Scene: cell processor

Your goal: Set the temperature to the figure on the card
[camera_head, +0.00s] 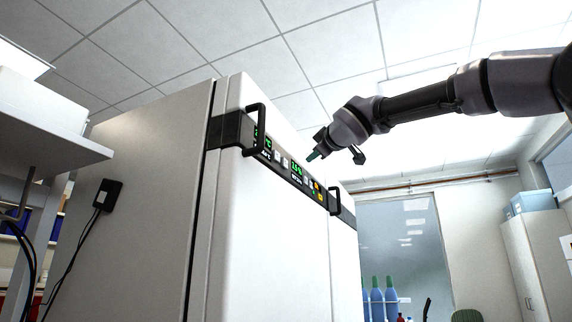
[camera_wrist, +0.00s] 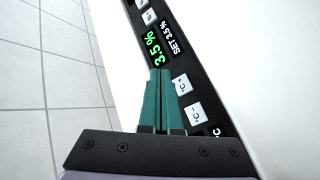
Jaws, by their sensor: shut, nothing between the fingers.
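The white cell processor (camera_head: 275,220) has a dark control panel along its top edge. In the head view, a left green display (camera_head: 262,141) is partly hidden behind a black handle; its figure cannot be read. A second display (camera_head: 297,171) sits further right. In the wrist view, a display (camera_wrist: 154,48) reads 3.5 % with SET 3.5 % beside it. Two white buttons, one marked +°C (camera_wrist: 182,85) and one −°C (camera_wrist: 195,113), lie right of the fingers. My gripper (camera_head: 314,155) is shut and empty, its green fingertips (camera_wrist: 158,73) close to the panel; contact cannot be told. No readable card shows.
Two black handles stick out from the front, one left (camera_head: 256,128) and one right (camera_head: 346,203) of the panel's middle. A grey shelf (camera_head: 60,140) stands at left. Blue bottles (camera_head: 377,300) and a cabinet (camera_head: 535,255) stand behind.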

